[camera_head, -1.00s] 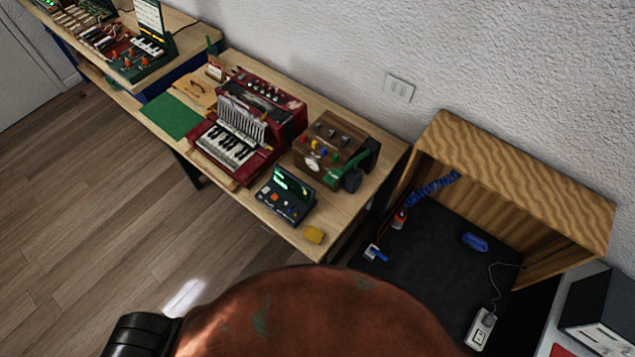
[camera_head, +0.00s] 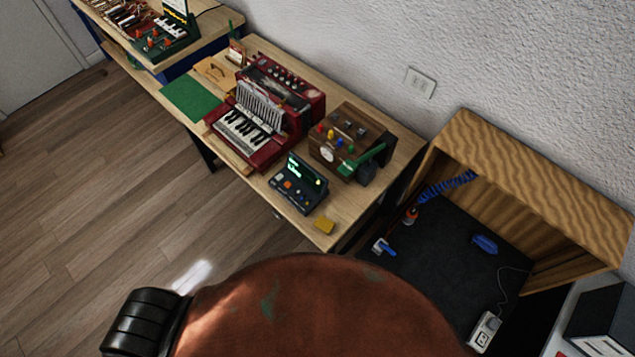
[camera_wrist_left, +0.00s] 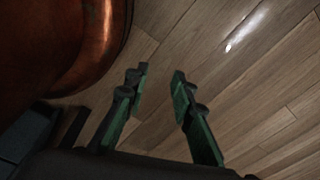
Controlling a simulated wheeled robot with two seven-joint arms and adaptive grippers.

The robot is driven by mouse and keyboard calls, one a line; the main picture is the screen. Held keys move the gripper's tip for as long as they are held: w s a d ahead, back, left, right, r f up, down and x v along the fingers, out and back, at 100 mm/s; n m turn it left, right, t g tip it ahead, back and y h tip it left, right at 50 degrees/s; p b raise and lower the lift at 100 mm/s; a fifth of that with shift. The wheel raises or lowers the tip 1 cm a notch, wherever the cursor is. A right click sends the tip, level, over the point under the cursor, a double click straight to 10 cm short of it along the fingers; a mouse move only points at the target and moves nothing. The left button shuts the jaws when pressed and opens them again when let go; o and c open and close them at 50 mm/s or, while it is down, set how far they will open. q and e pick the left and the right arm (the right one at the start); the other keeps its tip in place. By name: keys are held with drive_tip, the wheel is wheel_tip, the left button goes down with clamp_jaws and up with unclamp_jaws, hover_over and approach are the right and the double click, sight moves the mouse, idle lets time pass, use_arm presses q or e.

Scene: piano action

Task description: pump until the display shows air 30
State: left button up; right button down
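A brown wooden box (camera_head: 333,142) with coloured knobs, a pale round dial and a green lever (camera_head: 364,158) stands at the right end of the wooden table; it may be the pump. A small dark device with a lit display (camera_head: 306,168) sits in front of it; its green text is too small to read. My left gripper (camera_wrist_left: 160,90) is open and empty in the left wrist view, with its green fingers apart above the wooden floor. The left gripper is outside the head view, away from the table. My right gripper is not in view.
A red accordion (camera_head: 258,120) lies left of the box, beside a green mat (camera_head: 190,97). A yellow block (camera_head: 324,226) is near the table's front edge. A wooden-sided dark bay (camera_head: 440,262) with small tools is at the right. The floor (camera_head: 110,190) at left is clear.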

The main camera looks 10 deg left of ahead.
use_arm(q)
clamp_jaws()
drive_tip(key=shift+s, duration=0.2)
idle(1.1)
